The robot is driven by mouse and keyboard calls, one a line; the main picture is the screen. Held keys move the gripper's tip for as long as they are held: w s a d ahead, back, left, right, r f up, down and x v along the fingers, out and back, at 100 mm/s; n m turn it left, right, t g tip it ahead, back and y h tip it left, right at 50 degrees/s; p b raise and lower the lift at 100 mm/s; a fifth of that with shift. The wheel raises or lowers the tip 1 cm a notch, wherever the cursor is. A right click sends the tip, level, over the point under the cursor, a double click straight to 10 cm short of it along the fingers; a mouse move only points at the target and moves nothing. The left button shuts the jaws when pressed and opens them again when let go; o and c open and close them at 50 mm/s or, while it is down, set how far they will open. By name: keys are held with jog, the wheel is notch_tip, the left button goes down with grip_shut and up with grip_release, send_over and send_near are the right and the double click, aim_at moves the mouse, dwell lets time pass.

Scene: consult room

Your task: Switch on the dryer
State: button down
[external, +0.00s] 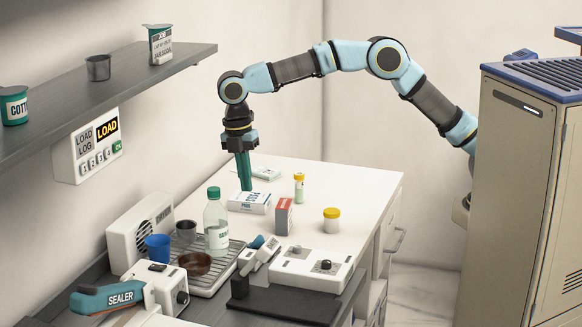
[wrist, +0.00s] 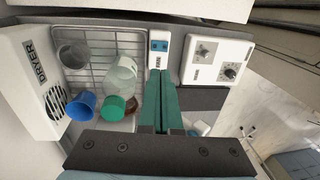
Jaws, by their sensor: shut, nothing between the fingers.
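The dryer (wrist: 30,75) is a white box with a round slotted vent at the left of the wrist view. In the external view the dryer (external: 141,225) stands against the wall behind a wire rack (external: 213,279). A narrow white piece with a blue end (wrist: 159,46) lies right of the rack in the wrist view; I cannot tell whether it is the dryer's switch. My gripper (external: 245,187) points down above the back of the white counter, its green fingers together and empty. It also shows in the wrist view (wrist: 165,75), apart from the dryer.
The rack holds a blue cup (external: 157,247), a grey cup (external: 186,232), a brown dish (external: 195,263) and a green-capped bottle (external: 217,228). A white unit with knobs (external: 311,268) and the sealer (external: 108,297) stand nearby. Small boxes and a yellow-lidded jar (external: 332,221) are on the counter.

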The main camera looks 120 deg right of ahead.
jog(key=shift+s+f+b, duration=0.1)
jog(key=shift+f+b, duration=0.1)
jog(key=shift+b, duration=0.75)
jog(key=a+b, duration=0.1)
jog(key=b, duration=0.2)
jog(key=shift+s+r, duration=0.3)
jog(key=shift+s, duration=0.05)
jog(key=shift+f, duration=0.1)
jog(key=f+p, duration=0.1)
jog(key=f, duration=0.3)
jog(key=f+p, duration=0.1)
jog(key=f, duration=0.4)
jog(key=s+a+f, duration=0.1)
jog(key=f, duration=0.3)
jog(key=shift+s+a+f+p, duration=0.1)
jog(key=shift+f+p, duration=0.3)
jog(key=shift+f, duration=0.1)
jog(key=shift+s+f, duration=0.1)
jog(key=shift+f, duration=0.05)
